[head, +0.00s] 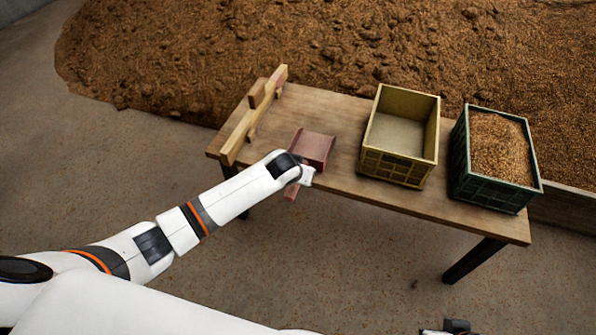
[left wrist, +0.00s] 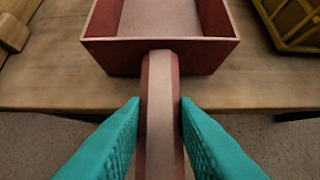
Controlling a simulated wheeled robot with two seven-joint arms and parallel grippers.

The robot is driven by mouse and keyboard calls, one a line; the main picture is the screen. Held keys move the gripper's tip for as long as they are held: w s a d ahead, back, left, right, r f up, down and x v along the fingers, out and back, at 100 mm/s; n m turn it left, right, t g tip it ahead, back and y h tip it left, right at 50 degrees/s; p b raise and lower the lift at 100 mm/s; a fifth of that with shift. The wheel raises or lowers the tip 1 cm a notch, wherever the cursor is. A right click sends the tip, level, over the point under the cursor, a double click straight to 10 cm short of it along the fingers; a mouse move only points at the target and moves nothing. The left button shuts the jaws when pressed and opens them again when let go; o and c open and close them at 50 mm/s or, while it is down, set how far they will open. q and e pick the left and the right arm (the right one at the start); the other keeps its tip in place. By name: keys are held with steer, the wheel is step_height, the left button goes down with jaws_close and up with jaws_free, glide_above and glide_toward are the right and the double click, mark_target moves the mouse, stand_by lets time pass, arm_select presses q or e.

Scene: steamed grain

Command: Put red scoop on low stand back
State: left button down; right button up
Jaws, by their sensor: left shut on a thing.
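The red scoop (head: 315,147) is at the table's front edge, with its open pan over the wood and its handle pointing out past the edge. I cannot tell whether the pan touches the table. My left gripper (left wrist: 160,112) is shut on the handle (left wrist: 160,85), one teal finger on each side; the pan (left wrist: 160,45) lies straight ahead in the left wrist view. The low wooden stand (head: 244,128), a long pale bar on small blocks, stands at the table's left end. A dark tip at the bottom right of the head view may be my right gripper (head: 450,327); its jaws are unclear.
On the wooden table (head: 340,110), a yellow crate (head: 395,168), seemingly empty, stands right of the scoop. A green crate (head: 490,192) full of grain (head: 499,145) stands at the right end. Bare wood lies between stand and scoop. A grain heap (head: 300,40) is behind.

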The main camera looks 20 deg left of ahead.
arm_select(q)
steer(key=shift+f, duration=0.4)
stand_by(0.3)
steer(key=c, duration=1.1)
jaws_free()
